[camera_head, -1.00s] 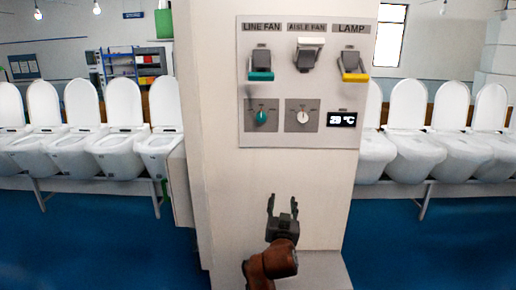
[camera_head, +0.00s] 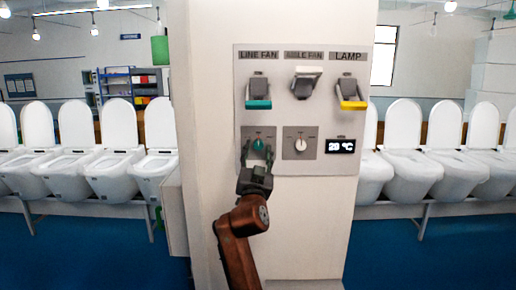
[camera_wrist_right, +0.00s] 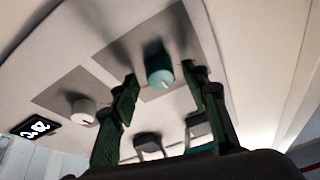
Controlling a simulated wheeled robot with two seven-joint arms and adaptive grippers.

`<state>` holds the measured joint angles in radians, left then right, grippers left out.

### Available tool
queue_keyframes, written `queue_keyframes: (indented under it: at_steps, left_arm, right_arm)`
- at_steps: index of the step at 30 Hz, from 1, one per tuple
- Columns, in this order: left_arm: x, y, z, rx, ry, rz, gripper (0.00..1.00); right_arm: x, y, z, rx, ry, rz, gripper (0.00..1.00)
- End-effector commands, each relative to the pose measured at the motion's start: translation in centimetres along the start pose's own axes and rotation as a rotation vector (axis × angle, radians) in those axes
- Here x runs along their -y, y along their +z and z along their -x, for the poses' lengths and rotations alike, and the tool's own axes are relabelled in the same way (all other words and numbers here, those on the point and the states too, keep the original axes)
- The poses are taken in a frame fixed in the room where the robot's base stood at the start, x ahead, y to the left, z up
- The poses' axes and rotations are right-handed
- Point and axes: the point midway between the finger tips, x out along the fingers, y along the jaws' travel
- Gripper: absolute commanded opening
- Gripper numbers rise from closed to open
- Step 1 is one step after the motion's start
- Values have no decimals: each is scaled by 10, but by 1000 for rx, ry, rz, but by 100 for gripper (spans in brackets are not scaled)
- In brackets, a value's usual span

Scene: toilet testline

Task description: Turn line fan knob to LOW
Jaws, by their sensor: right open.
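The line fan knob (camera_head: 258,145) is a small teal dial on a grey plate, under the LINE FAN switch on the wall panel. My right gripper (camera_head: 257,152) is open just in front of it, with a fingertip on each side in the head view. In the right wrist view the teal knob (camera_wrist_right: 159,78) shows between the two open fingers (camera_wrist_right: 160,90), its pale pointer mark facing down and right. I cannot tell whether the fingers touch it. My left gripper is not in view.
A white knob (camera_head: 300,144) sits on a plate to the right, beside a temperature display (camera_head: 340,146). Above are the teal line fan switch (camera_head: 258,92), the white aisle fan switch (camera_head: 305,82) and the yellow lamp switch (camera_head: 351,93). Rows of toilets (camera_head: 418,155) flank the column.

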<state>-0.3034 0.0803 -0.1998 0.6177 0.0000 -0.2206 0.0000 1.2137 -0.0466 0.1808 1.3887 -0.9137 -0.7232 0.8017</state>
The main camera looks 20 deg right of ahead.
Motion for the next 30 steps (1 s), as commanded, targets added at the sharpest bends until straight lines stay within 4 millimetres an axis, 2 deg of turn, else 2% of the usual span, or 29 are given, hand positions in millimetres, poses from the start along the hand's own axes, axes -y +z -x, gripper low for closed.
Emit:
queue_keyframes:
  at_steps: [3, 11, 27, 30]
  left_arm:
    - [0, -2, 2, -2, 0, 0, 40]
    - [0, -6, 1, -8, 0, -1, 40]
    - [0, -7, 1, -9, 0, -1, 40]
    - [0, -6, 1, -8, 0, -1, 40]
  right_arm:
    - [1, 0, -6, 0, -2, -1, 42]
    - [1, 1, -7, 0, -2, -1, 42]
    - [1, 1, -7, 1, -2, -1, 5]
    - [1, 1, -7, 1, -2, -1, 0]
